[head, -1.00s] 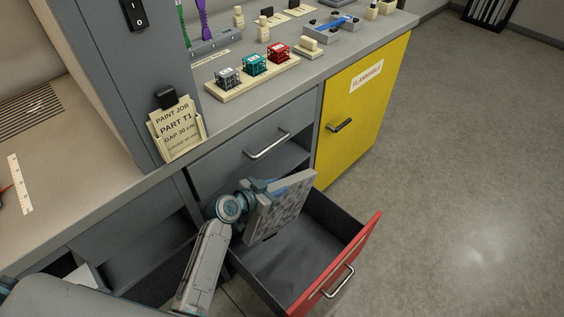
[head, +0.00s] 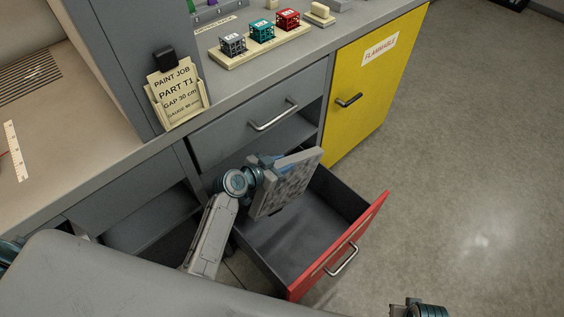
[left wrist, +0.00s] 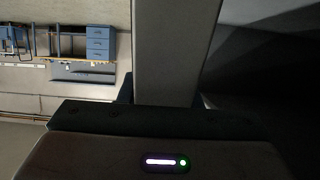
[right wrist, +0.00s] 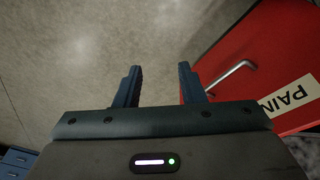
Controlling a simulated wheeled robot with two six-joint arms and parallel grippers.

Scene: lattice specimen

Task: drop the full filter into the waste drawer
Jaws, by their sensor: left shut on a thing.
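The full filter (head: 290,182) is a flat square panel with a pale frame and a grey, blotchy face. My left gripper (head: 266,168) is shut on its edge and holds it tilted above the back part of the open waste drawer (head: 349,253). The drawer has a red front and a dark, empty-looking inside. In the left wrist view the filter's pale frame (left wrist: 175,50) stands between the fingers, which are mostly hidden. My right gripper shows in the right wrist view (right wrist: 158,85), open and empty, with the red drawer front beside it on the right.
A grey closed drawer (head: 258,117) and an open shelf gap lie above and behind the waste drawer. A yellow flammable cabinet (head: 376,85) stands to the right. The counter holds a rack of small lattice cubes (head: 262,40). Floor (head: 460,160) to the right is clear.

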